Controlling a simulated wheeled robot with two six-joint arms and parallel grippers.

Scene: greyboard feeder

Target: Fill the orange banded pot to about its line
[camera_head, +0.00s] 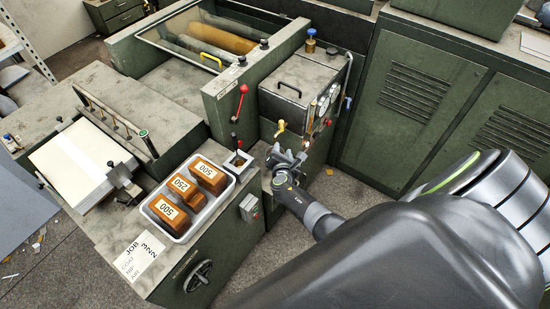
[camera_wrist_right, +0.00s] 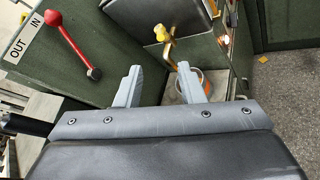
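My right gripper (camera_head: 287,155) is in front of the green machine's side, just below a brass tap (camera_head: 281,127). In the right wrist view its two grey fingers (camera_wrist_right: 159,68) are spread apart with nothing held between them. Past the right finger, a grey pot with an orange rim or band (camera_wrist_right: 199,73) shows in part, below and beyond the tap (camera_wrist_right: 166,37). The finger hides much of the pot, and its line and contents cannot be made out. In the head view I cannot make out the pot behind my gripper. My left gripper is not in view.
A white tray (camera_head: 181,240) with brown weights marked 500 and 250 stands on the bench left of my gripper. A red lever (camera_head: 241,101) rises from the machine, also seen in the wrist view (camera_wrist_right: 70,42). Gauges and small valves line the panel beside the tap.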

